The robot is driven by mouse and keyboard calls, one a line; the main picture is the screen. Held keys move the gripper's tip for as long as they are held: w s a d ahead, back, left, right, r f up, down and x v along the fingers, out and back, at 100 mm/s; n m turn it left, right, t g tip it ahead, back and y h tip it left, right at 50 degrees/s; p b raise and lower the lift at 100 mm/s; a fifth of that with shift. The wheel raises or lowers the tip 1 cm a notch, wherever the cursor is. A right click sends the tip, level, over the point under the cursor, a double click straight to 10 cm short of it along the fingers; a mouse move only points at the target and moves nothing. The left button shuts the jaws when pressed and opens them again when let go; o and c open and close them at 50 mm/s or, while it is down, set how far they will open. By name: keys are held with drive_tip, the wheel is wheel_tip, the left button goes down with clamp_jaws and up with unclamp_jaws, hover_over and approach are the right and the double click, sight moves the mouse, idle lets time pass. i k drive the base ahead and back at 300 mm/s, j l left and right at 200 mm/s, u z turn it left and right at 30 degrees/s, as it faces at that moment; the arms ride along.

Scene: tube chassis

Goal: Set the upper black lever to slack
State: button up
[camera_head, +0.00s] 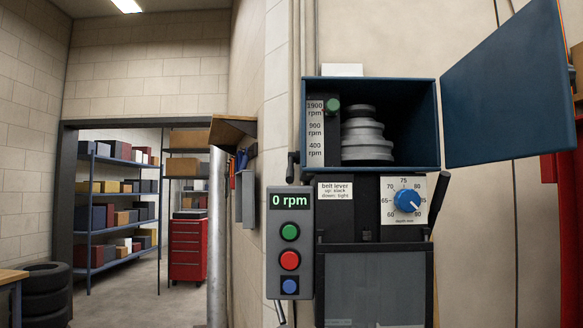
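A short black lever (291,167) sticks out at the left side of the machine, just above the control box. It looks near upright, but its pivot is hidden, so I cannot tell its setting. A white label (335,191) reads "belt lever, up: slack, down: tight". A longer black lever (438,202) leans up and right on the machine's right side. My gripper is not in view.
The blue belt housing (390,171) is open, showing grey stepped pulleys (364,136); its door (510,85) swings out right. The control box (290,243) reads 0 rpm. A depth dial (407,201) sits right of the label. A grey pipe (217,230) stands left; open floor lies beyond.

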sight(290, 180)
drive_tip(key=i+j, duration=0.15)
drive_tip(key=i, duration=0.5)
drive_tip(key=i+j, duration=0.2)
drive_tip(key=j, duration=0.2)
drive_tip(key=i+j, duration=0.15)
drive_tip(key=j, duration=0.25)
drive_tip(key=i+j+u, duration=0.1)
drive_tip(key=j, duration=0.3)
drive_tip(key=i+j, duration=0.05)
drive_tip(key=i, duration=0.05)
